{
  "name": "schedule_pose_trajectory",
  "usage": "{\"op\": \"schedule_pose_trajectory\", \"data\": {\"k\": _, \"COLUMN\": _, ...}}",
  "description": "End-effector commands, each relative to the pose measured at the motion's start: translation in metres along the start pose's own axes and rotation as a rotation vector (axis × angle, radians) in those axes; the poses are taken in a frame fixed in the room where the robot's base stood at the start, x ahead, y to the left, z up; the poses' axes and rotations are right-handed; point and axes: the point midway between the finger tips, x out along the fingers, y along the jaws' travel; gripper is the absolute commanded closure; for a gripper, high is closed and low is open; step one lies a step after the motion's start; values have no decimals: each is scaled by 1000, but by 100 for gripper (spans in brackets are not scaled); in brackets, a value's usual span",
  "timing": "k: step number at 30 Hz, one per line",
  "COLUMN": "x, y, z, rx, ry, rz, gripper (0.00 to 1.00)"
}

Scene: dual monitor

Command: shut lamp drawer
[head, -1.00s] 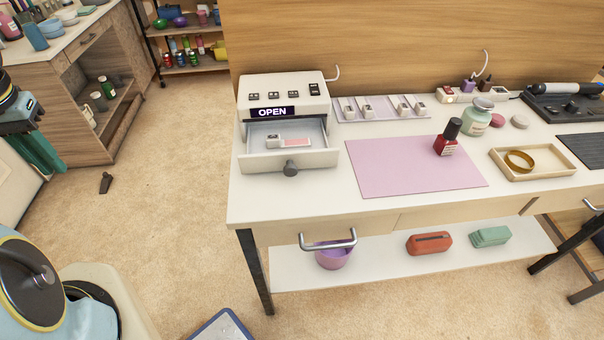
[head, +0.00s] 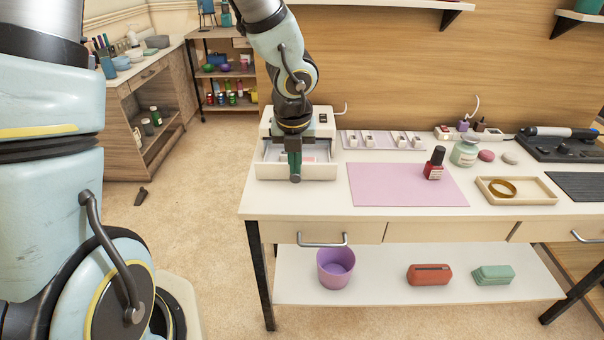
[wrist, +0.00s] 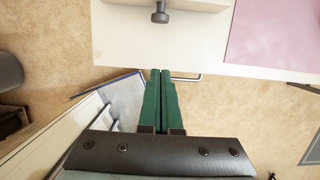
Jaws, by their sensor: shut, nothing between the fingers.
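The lamp unit (head: 326,122) is a white box at the left end of the desk. Its drawer (head: 318,172) is pulled out, with a grey knob (head: 295,178) on its front. The drawer's front edge and the knob (wrist: 160,13) also show at the top of the wrist view. My gripper (head: 295,170) has its green fingers together and empty, and overlaps the drawer in the head view. In the wrist view my gripper (wrist: 161,72) points toward the knob, with a visible gap between them. My arm hides the unit's sign and part of the drawer's inside.
A pink mat (head: 405,185) with a red bottle (head: 434,165) lies right of the drawer. A pale organiser strip (head: 382,141) is behind it. A bar handle (head: 322,241) sticks out below the desktop. A purple bin (head: 336,268) stands on the lower shelf.

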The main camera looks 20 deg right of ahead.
Motion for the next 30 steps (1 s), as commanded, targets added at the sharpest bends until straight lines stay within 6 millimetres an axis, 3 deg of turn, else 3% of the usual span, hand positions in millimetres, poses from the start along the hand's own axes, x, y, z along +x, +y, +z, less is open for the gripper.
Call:
{"op": "schedule_pose_trajectory", "data": {"k": 13, "x": 93, "y": 0, "z": -2, "rx": -2, "ry": 3, "rz": 2, "gripper": 100}}
{"op": "schedule_pose_trajectory", "data": {"k": 21, "x": 95, "y": 1, "z": 32, "rx": -7, "ry": 2, "rz": 1, "gripper": 100}}
{"op": "schedule_pose_trajectory", "data": {"k": 30, "x": 98, "y": 1, "z": 38, "rx": -5, "ry": 1, "rz": 2, "gripper": 100}}
